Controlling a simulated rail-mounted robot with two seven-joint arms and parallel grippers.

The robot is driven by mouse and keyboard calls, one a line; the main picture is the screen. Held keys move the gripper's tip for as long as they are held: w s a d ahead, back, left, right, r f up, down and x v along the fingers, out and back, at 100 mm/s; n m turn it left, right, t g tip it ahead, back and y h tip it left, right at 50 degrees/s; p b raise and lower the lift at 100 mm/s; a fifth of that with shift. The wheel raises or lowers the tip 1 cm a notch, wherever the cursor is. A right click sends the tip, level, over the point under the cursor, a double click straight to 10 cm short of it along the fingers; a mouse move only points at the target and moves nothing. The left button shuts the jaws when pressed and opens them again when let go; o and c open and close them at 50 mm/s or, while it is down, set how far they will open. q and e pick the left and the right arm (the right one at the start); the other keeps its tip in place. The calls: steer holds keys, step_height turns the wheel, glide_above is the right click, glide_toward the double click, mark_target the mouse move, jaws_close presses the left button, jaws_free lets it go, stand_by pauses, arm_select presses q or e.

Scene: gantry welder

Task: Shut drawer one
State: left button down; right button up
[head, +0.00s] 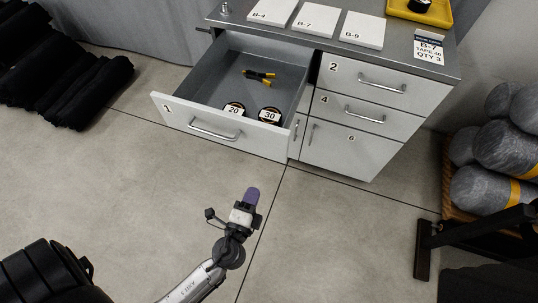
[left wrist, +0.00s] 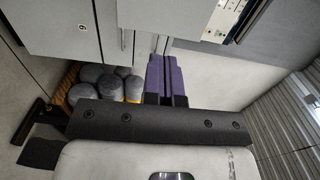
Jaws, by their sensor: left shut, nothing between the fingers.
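Drawer one (head: 176,117), marked 1, stands pulled out at the left of the grey cabinet (head: 330,45) in the head view. Its bar handle (head: 215,130) is on the front face. Inside lie two round black rolls with labels 20 (head: 234,109) and 30 (head: 270,115), and a small yellow and black tool (head: 259,75). My left gripper (head: 251,195) is shut and empty, in front of the drawer and apart from it. Its purple fingers (left wrist: 165,75) are together in the left wrist view. My right gripper is not in view.
Drawers 2 (head: 375,82) and 4 (head: 355,112) and door 6 (head: 345,143) are closed. White plates B-4, B-7 and B-9 (head: 361,30) and a yellow tray (head: 420,10) are on top. Grey cylinders (head: 485,190) are stacked at right, black bundles (head: 85,90) at left. Floor before the drawer is clear.

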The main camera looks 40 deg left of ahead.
arm_select(q)
steer(key=p, duration=0.2)
glide_toward(273, 149)
steer(key=x, duration=0.5)
steer(key=shift+w+a+r, duration=0.1)
steer(key=shift+w+r, duration=0.1)
steer(key=shift+w, duration=0.2)
steer(key=shift+x, duration=0.85)
steer(key=shift+w+a, duration=0.1)
